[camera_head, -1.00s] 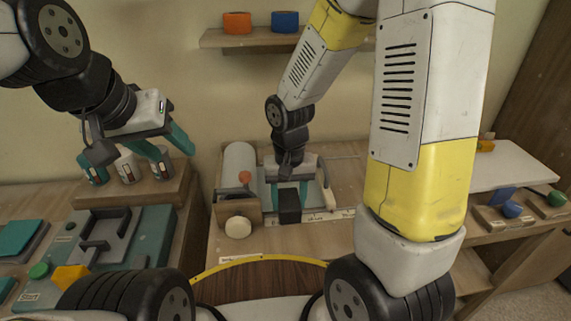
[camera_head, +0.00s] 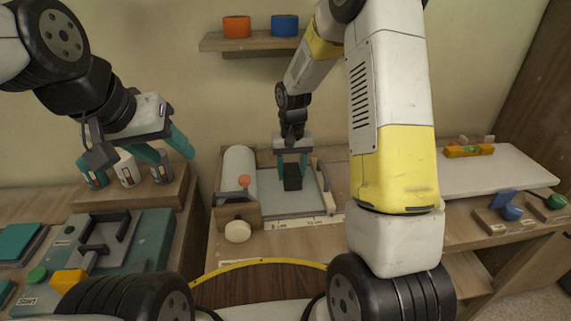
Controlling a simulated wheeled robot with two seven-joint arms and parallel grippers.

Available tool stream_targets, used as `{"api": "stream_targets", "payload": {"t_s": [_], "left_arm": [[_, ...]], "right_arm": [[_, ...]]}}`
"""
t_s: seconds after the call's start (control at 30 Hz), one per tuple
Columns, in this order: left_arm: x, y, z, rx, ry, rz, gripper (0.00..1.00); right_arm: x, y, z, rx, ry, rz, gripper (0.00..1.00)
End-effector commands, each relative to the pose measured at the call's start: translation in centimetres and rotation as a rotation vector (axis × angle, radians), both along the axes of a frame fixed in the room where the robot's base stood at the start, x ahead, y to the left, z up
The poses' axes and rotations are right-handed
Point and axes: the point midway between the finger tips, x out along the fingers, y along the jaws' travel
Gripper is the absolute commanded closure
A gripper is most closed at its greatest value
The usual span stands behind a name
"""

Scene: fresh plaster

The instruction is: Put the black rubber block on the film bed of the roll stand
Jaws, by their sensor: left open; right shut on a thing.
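The black rubber block (camera_head: 292,177) is between the teal fingers of my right gripper (camera_head: 292,166), which is shut on it. Block and gripper are over the pale film bed (camera_head: 298,203) of the roll stand. I cannot tell whether the block touches the bed. My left gripper (camera_head: 168,150) is open and empty, in the air at the left, in front of several small containers.
Several small containers (camera_head: 127,171) stand on a wooden riser at the left. A teal machine (camera_head: 150,235) with a grey handle is in front of it. A shelf (camera_head: 250,41) holds orange and blue tape rolls. A white board (camera_head: 500,172) with a yellow level is at the right.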

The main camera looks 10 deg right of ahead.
Motion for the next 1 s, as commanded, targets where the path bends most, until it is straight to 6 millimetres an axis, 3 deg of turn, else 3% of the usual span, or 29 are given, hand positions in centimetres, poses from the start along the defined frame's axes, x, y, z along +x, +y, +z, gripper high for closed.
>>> {"api": "stream_targets", "payload": {"t_s": [0.17, 0.5, 0.53, 0.63, 1.0], "left_arm": [[0.0, 0.0, 0.0, 0.000, 0.000, 0.000, 0.51], [0.0, 0.0, 0.0, 0.000, 0.000, 0.000, 0.51], [0.0, 0.0, 0.0, 0.000, 0.000, 0.000, 0.51], [0.0, 0.0, 0.0, 0.000, 0.000, 0.000, 0.51], [0.0, 0.0, 0.0, 0.000, 0.000, 0.000, 0.51]], "right_arm": [[-0.1, 0.0, -2.3, 0.000, 0.002, 0.000, 1.00], [-0.1, 0.0, -2.6, 0.000, 0.001, 0.000, 1.00], [-0.1, 0.0, -2.7, 0.000, 0.001, 0.000, 0.48], [-0.1, 0.0, -2.6, 0.000, 0.000, 0.000, 0.29], [0.0, 0.0, -2.3, 0.000, -0.001, 0.000, 0.28]]}}
